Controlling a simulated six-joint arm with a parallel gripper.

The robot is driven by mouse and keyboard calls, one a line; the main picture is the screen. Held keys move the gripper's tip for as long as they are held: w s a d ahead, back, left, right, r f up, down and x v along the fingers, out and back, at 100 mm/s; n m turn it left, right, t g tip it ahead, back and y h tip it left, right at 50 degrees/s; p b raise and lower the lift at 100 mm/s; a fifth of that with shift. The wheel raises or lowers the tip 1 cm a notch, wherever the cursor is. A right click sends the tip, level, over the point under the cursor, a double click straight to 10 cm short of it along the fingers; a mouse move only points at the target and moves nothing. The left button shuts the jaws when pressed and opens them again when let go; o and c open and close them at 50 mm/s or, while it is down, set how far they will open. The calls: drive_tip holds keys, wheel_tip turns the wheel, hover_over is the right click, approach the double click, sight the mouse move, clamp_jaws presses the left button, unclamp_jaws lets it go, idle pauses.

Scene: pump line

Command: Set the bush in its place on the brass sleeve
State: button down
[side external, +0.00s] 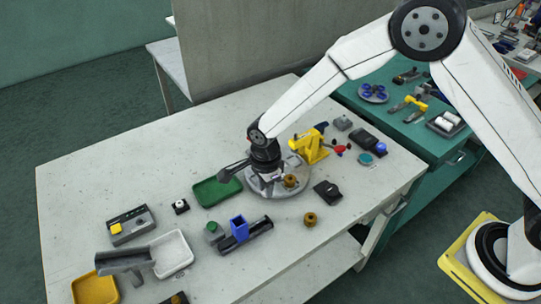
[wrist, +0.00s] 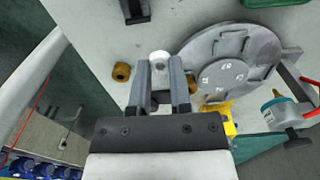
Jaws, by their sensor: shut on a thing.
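My gripper (side external: 268,172) is low over the round grey turntable in the side view. In the wrist view its two fingers (wrist: 162,88) are shut on a small white bush (wrist: 160,60), whose rounded end shows between the fingertips. One brass sleeve (side external: 290,181) stands on the turntable just right of my gripper; in the wrist view a brass piece (wrist: 192,82) shows beside the right finger, partly hidden. A second brass piece (side external: 310,219) stands apart on the bare table, also in the wrist view (wrist: 121,72). The bush appears clear of both brass pieces.
The grey turntable (wrist: 190,50) has a numbered centre disc and raised fixtures. A yellow clamp (side external: 312,148) stands behind it, a green tray (side external: 205,195) left, a black block (side external: 327,192) right. A blue part on a dark base (side external: 239,228) is in front. The front right table is open.

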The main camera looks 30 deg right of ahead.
wheel_tip(320, 180, up, 3)
hover_over(290, 178)
drive_tip(key=shift+f, duration=0.2)
drive_tip(key=shift+f, duration=2.3)
drive_tip(key=shift+f, duration=0.2)
idle(0.7)
drive_tip(key=shift+c, duration=2.3)
unclamp_jaws()
drive_tip(key=shift+r, duration=0.1)
